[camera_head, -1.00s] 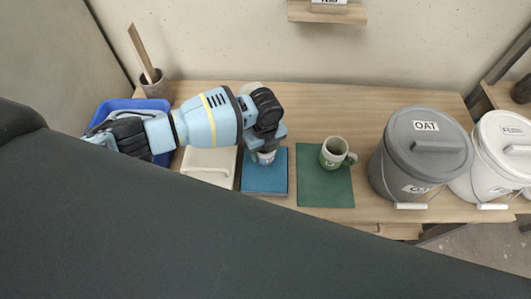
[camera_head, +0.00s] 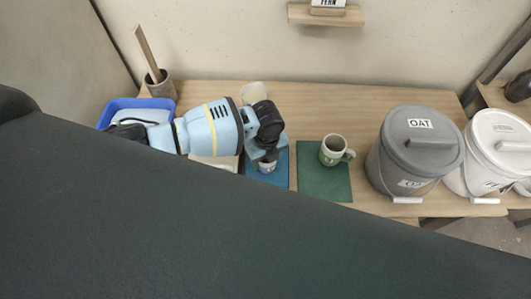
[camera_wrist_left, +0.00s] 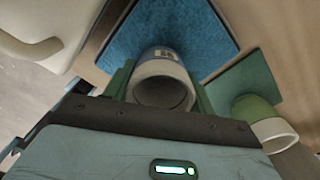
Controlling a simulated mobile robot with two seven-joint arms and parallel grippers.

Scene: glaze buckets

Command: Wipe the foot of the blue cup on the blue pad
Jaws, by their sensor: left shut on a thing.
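The blue cup (camera_head: 267,167) is a pale cup with a blue mark, and my left gripper (camera_head: 266,158) is shut on it. In the left wrist view the cup (camera_wrist_left: 163,82) sits between the fingers with its open mouth toward the camera. The blue pad (camera_head: 281,177) lies under it on the table, and also shows in the wrist view (camera_wrist_left: 205,30). The cup is over the pad; its foot is hidden, so I cannot tell whether it touches. My right gripper is not in view.
A mug with a green band (camera_head: 333,151) stands on a green pad (camera_head: 325,186) to the right. A grey OAT bucket (camera_head: 405,165) and a white bucket (camera_head: 480,165) stand farther right. A blue tub (camera_head: 108,113) and a pot (camera_head: 160,88) are at left.

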